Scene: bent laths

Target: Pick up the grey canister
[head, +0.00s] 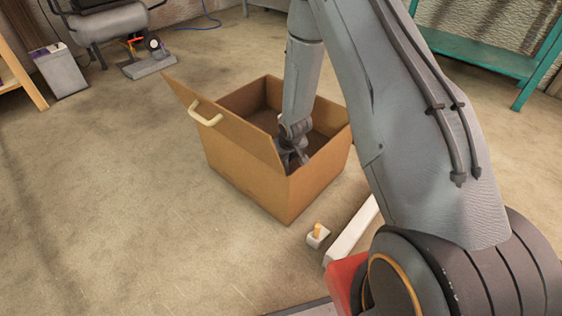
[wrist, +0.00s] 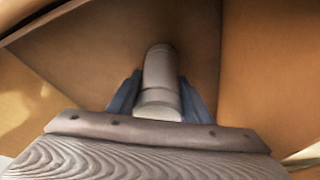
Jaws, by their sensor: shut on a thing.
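The grey canister (wrist: 158,85) is a pale grey cylinder, seen in the wrist view between the two fingers of my gripper (wrist: 157,97). My gripper is shut on it, with one finger on each side. In the head view my gripper (head: 290,155) reaches down into an open brown box (head: 240,178). The canister cannot be made out in the head view, where the box wall and my arm hide it. I cannot tell whether the canister touches the box floor.
A small white block with an orange peg (head: 317,235) and a white bar (head: 351,231) lie on the floor. A compressor (head: 107,22) and a teal bench (head: 480,54) stand behind. The left floor is clear.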

